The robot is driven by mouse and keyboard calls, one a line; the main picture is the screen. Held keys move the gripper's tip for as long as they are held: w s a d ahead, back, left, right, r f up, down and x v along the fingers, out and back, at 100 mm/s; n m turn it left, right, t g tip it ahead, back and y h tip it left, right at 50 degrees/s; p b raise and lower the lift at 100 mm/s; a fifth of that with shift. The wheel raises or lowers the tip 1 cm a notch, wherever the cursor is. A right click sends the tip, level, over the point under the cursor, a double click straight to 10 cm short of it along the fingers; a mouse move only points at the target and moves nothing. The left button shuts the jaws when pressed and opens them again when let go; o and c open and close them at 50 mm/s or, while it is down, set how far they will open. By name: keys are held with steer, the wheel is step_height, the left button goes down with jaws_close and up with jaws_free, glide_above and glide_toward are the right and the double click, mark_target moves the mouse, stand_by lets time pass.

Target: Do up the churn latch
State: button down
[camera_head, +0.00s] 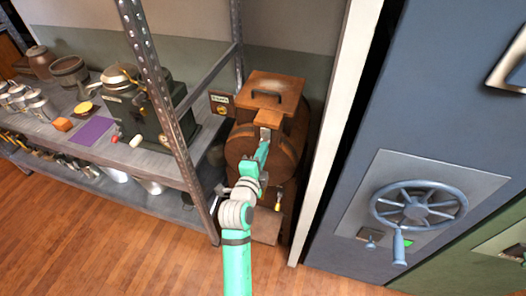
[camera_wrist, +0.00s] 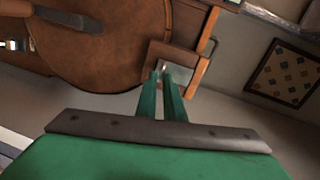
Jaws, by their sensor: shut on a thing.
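The churn (camera_head: 240,146) is a brown wooden barrel with a square lid and a dark handle on top. It stands between the metal shelf and the white post. In the wrist view its round brown end (camera_wrist: 110,40) fills the upper left. The churn latch (camera_wrist: 178,64) is a small pale metal piece in a brown surround at the churn's edge. It also shows in the head view (camera_head: 265,133), just below the lid. My green gripper (camera_wrist: 166,80) reaches it with its two fingers close together, shut on the latch. The fingertips hide part of the latch.
A metal shelf (camera_head: 165,155) with a dark machine (camera_head: 150,110) and several pots stands to the left. The white post (camera_head: 335,130) is close on the churn's right. Beyond it is a blue cabinet with a handwheel (camera_head: 418,203). The wooden floor in front is clear.

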steer(key=shift+d+f, duration=0.1)
stand_by(0.4)
steer(key=c, duration=1.9)
jaws_free()
steer(key=shift+w, duration=0.2)
steer(key=shift+o, duration=0.2)
steer(key=v, duration=1)
steer(key=shift+s, duration=0.4)
steer(key=shift+f, duration=0.15)
